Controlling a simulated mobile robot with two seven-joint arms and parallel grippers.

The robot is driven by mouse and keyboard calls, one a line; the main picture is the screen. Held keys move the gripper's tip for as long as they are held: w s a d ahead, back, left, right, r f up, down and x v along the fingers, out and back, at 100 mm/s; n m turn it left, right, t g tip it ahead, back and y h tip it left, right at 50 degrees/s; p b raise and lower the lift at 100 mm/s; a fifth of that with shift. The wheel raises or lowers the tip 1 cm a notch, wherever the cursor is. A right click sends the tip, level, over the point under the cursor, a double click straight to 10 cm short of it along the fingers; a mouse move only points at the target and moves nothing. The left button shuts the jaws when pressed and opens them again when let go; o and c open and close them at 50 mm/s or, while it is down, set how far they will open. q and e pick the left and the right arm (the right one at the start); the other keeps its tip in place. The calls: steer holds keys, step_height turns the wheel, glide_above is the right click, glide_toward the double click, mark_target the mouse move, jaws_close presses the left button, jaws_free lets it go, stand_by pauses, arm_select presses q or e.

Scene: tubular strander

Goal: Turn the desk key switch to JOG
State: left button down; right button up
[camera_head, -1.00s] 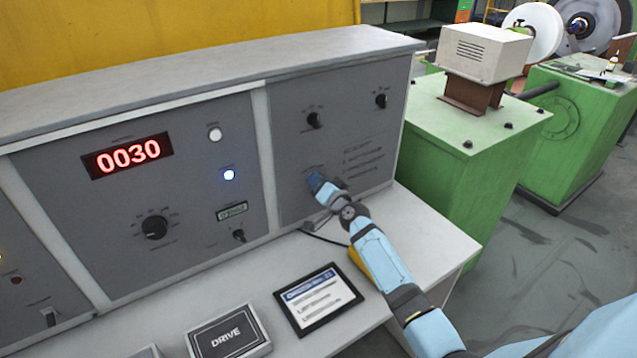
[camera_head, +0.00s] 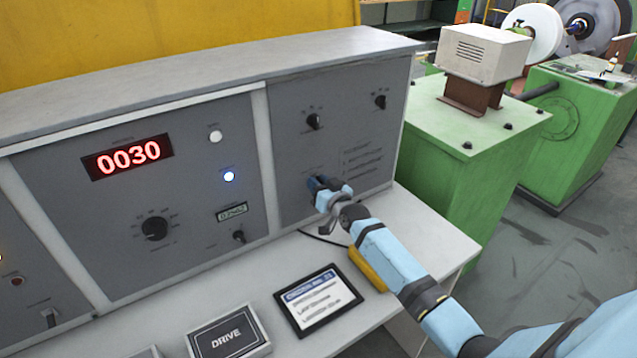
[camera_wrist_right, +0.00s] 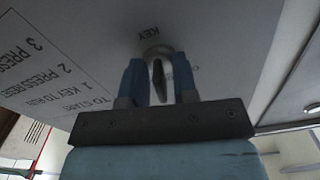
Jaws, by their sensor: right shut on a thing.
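The desk key switch (camera_wrist_right: 158,72) shows in the right wrist view as a round metal collar with a flat key, under the label KEY on the grey panel. My right gripper (camera_wrist_right: 160,82) has its two blue fingers on either side of the key and is shut on it. In the head view my right gripper (camera_head: 318,187) is at the lower part of the right-hand panel (camera_head: 290,160) and hides the switch. The switch's position marks cannot be read. My left gripper is not in view.
The desk top (camera_head: 420,235) carries a tablet (camera_head: 318,300) and a DRIVE box (camera_head: 228,335). Other knobs (camera_head: 313,121) sit higher on the panel. A green machine housing (camera_head: 465,150) stands to the right of the desk.

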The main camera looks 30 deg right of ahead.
steer(key=shift+n, duration=0.8)
steer(key=o, duration=0.6)
steer(key=shift+s, duration=0.1)
steer(key=shift+s+f, duration=0.15)
steer(key=shift+s, duration=0.2)
steer(key=s, duration=0.8)
steer(key=s+b, duration=0.1)
steer(key=s, duration=0.4)
steer(key=shift+d, duration=0.3)
